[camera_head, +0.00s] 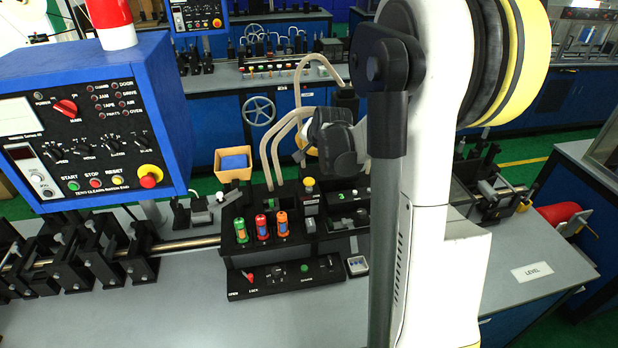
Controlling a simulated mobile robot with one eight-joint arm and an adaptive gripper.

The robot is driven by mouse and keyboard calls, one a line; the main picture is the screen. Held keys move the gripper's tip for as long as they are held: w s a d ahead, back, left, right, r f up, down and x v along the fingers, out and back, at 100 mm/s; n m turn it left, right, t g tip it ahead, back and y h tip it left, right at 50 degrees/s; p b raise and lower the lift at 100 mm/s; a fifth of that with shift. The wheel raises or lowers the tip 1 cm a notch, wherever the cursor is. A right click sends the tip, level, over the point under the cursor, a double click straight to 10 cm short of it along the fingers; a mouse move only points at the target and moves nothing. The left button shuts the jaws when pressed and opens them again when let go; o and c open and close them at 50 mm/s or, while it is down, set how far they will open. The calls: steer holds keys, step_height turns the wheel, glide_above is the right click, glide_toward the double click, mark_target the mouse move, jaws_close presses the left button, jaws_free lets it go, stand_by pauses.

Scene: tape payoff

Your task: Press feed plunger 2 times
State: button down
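No part carries a readable feed plunger label. A small yellow-topped knob (309,184) stands upright on the black machine block on the grey bench; I cannot tell whether it is the feed plunger. My gripper (338,155) is dark and hangs above and behind the block, slightly right of the yellow knob in the picture. It appears apart from the knob. Its fingers are dark and seen at a poor angle, so their opening does not show. My arm hides the block's right side.
A blue control box (95,120) with buttons and a red knob stands at left. Three coloured cylinders (262,226) stand on the block's front. A black panel (285,277) with a red lever lies before it. The front bench top (190,310) is clear.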

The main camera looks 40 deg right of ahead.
mark_target(309, 182)
steer(key=shift+f, duration=0.15)
step_height(309, 182, down, 8)
steer(key=b, duration=0.6)
steer(key=shift+f, duration=0.25)
steer(key=shift+b, duration=0.3)
stand_by(0.7)
steer(key=shift+f+b, duration=0.45)
steer(key=shift+f+b, duration=1.2)
steer(key=shift+f, duration=0.1)
stand_by(1.1)
steer(key=shift+r, duration=0.1)
steer(key=shift+r+p, duration=1.1)
steer(key=shift+r, duration=0.55)
steer(key=shift+r, duration=0.1)
